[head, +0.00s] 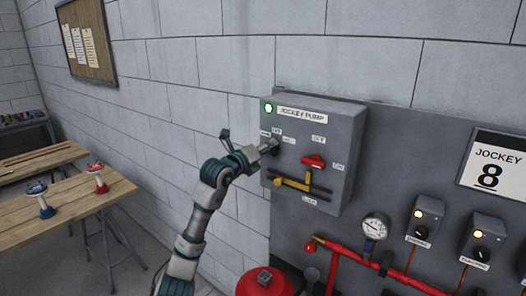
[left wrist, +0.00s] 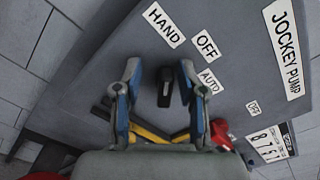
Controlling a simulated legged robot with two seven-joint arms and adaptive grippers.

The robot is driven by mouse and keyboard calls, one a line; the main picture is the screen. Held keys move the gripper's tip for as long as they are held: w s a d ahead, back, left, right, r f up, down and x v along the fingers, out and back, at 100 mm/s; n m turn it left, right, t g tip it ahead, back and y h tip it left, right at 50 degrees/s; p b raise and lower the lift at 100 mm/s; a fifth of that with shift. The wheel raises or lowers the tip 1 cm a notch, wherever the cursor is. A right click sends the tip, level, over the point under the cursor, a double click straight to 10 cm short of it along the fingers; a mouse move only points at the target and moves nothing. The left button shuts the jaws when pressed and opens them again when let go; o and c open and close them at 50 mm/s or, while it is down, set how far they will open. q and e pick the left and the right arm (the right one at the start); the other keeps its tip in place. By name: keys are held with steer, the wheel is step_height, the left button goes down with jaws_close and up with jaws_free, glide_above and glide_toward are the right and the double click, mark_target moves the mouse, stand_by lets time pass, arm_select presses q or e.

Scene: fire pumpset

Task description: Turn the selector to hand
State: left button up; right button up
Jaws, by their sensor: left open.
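The grey jockey pump box (head: 335,150) hangs on the wall panel in the head view. Its selector is a black knob (left wrist: 165,87) in the left wrist view, with labels HAND (left wrist: 163,25), OFF (left wrist: 206,45) and AUTO (left wrist: 209,80) around it. I cannot tell for sure which label the knob points at. My left gripper (head: 270,147) is at the box's upper left face. In the left wrist view its open fingers (left wrist: 160,72) stand on either side of the knob, with gaps visible. In the head view the gripper largely hides the knob. My right gripper is not in view.
A red handle (head: 313,162) and a yellow lever (head: 294,183) are on the same box, right of and below the selector. A gauge (head: 375,227), red pipes (head: 370,267) and smaller switch boxes (head: 427,220) are lower right. A wooden table (head: 60,208) stands left.

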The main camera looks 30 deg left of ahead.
arm_select(q)
steer(key=s+a, duration=0.1)
steer(key=s, duration=1)
steer(key=shift+s+f, duration=0.2)
steer(key=shift+s, duration=0.1)
